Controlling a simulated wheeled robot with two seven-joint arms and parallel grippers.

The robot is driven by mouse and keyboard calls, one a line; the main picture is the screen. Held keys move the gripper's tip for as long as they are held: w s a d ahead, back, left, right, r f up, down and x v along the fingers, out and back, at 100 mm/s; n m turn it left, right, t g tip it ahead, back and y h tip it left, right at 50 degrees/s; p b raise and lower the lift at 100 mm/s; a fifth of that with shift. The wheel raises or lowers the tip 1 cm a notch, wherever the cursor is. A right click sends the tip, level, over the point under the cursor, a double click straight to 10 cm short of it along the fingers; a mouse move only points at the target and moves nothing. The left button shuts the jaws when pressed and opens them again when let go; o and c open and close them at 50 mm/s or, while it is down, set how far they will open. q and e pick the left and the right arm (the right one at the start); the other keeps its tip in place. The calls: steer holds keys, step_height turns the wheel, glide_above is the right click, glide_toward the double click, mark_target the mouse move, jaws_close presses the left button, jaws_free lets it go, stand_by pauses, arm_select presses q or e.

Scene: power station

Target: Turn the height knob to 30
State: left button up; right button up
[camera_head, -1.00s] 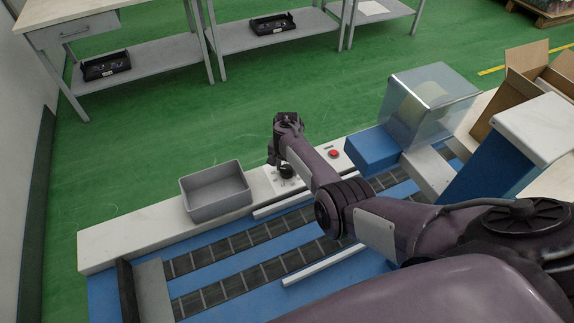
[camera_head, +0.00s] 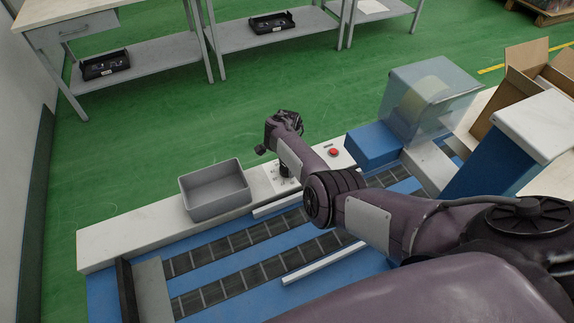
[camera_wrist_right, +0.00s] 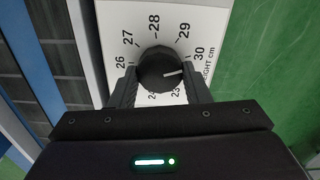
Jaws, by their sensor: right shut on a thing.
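The height knob (camera_wrist_right: 158,66) is a round black dial with a white pointer line, on a white panel (camera_wrist_right: 118,18) in the right wrist view. Numbers 26 to 30 run around it, with smaller ones partly hidden below. The pointer line aims to the right, toward the side where 30 is printed. My right gripper (camera_wrist_right: 160,86) is shut on the knob, one finger on each side. In the head view my right wrist is above the panel and largely covers the knob. My left gripper is not in view.
A grey bin (camera_head: 215,190) sits on the machine's white ledge (camera_head: 130,232), left of the panel. A red button (camera_head: 333,152) is to the right of my wrist. A clear cover (camera_head: 432,92) and an open cardboard box (camera_head: 512,80) stand farther right.

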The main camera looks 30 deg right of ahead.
stand_by(0.3)
steer(key=o, duration=1)
step_height(320, 180, up, 7)
steer(key=p, duration=0.2)
steer(key=shift+p, duration=0.4)
steer(key=shift+r, duration=0.4)
